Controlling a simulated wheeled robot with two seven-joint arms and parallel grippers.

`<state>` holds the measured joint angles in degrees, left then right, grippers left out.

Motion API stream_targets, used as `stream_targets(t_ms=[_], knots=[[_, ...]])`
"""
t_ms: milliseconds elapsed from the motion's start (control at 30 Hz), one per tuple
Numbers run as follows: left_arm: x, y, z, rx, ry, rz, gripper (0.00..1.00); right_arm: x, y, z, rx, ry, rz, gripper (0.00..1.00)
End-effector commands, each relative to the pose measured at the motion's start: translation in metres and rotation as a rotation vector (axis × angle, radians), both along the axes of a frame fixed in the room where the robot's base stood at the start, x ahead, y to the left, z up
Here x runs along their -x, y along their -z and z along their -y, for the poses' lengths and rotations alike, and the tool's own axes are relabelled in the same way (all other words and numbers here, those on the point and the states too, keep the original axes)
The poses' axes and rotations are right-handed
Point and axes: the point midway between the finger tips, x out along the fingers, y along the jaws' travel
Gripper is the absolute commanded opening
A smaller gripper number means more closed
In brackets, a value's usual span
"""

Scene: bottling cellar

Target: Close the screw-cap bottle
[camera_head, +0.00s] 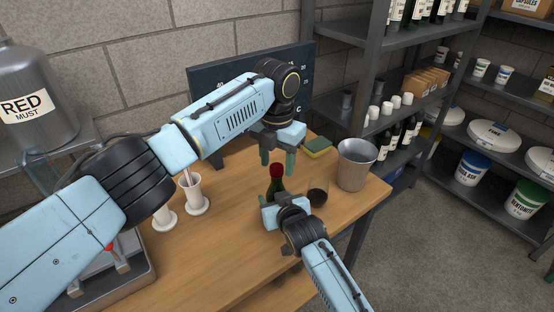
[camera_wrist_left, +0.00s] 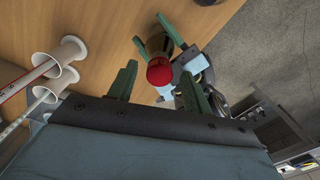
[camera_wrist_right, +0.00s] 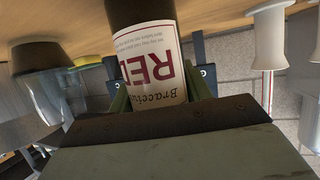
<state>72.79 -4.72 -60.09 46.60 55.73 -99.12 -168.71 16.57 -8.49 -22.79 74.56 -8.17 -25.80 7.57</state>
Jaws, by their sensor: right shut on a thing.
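The dark green bottle (camera_head: 276,187) stands upright on the wooden table. A red cap (camera_head: 277,169) sits on its top; whether it is screwed tight cannot be told. My left gripper (camera_head: 277,159) is open, fingers pointing down, just above and around the cap. In the left wrist view the red cap (camera_wrist_left: 159,72) lies between the two spread green fingers, with no visible contact. My right gripper (camera_head: 283,203) is shut on the bottle's body from the near side. In the right wrist view its fingers (camera_wrist_right: 158,95) flank the bottle's "RED" label (camera_wrist_right: 150,62).
A glass of dark wine (camera_head: 318,196) stands close right of the bottle, and a metal bucket (camera_head: 356,165) beyond it. A sponge (camera_head: 317,147) lies behind. White-flanged pieces (camera_head: 196,194) stand left. A dark board (camera_head: 210,84) rises behind; loaded shelves (camera_head: 400,110) stand at right.

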Motion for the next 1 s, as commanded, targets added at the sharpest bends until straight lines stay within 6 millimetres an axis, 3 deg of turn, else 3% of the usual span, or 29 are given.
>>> stream_targets(t_ms=[267,600,1000], knots=[[0.0,-0.004,0.0,0.001,-0.001,0.001,0.5,0.0,0.001,0.0,0.002,0.0,-0.002,0.0],[0.0,-0.044,0.0,0.001,-0.001,0.002,0.5,0.0,0.001,0.0,0.002,0.0,-0.002,0.0],[0.0,-0.045,0.0,0.0,-0.033,0.0,0.46,0.0,0.001,0.0,0.002,0.0,-0.002,0.0]])
